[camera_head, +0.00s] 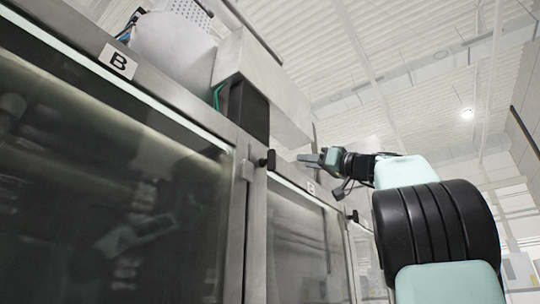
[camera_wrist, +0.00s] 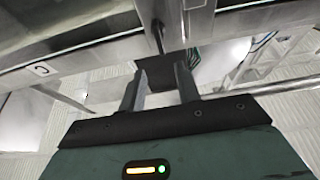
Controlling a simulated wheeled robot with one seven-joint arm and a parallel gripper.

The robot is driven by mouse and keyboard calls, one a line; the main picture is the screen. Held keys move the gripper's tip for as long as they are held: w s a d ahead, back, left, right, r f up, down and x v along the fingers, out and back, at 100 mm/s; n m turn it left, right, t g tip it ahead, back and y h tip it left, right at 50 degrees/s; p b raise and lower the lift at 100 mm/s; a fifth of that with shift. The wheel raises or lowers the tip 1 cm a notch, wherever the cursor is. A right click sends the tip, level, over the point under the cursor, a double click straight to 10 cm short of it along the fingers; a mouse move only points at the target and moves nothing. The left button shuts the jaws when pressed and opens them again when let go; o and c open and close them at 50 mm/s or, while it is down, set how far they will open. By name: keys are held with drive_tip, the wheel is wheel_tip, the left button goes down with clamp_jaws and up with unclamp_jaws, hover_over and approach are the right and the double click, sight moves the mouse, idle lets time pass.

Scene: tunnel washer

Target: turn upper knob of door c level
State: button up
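Door C (camera_head: 300,245) is the glazed door right of door B, under a small white label (camera_head: 311,187). The C label also shows upside down in the wrist view (camera_wrist: 42,70). A black knob (camera_head: 267,160) sits at the seam between doors B and C. A dark knob-like bar (camera_wrist: 157,36) shows at a frame seam ahead of my fingers. A second black knob (camera_head: 352,216) sits at door C's far right edge. I cannot tell which knob belongs to door C. My gripper (camera_head: 303,158) is open and empty, apart from both knobs; its fingers (camera_wrist: 157,82) are spread.
Door B (camera_head: 110,170) fills the left, with its label (camera_head: 118,61) above. A black box (camera_head: 248,110) and a metal housing (camera_head: 262,85) stand above the frame. Open air under the ceiling lies around my arm on the right.

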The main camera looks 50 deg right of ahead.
sight(275, 157)
drive_tip(key=p+x, duration=0.7)
drive_tip(key=x, duration=0.5)
drive_tip(key=shift+w+r+p, duration=0.25)
drive_tip(key=shift+w+p, duration=0.1)
drive_tip(key=shift+p, duration=0.05)
drive_tip(key=shift+w+a+r+p, duration=0.1)
drive_tip(key=shift+w+p, duration=0.25)
drive_tip(key=shift+w, duration=0.35)
clamp_jaws()
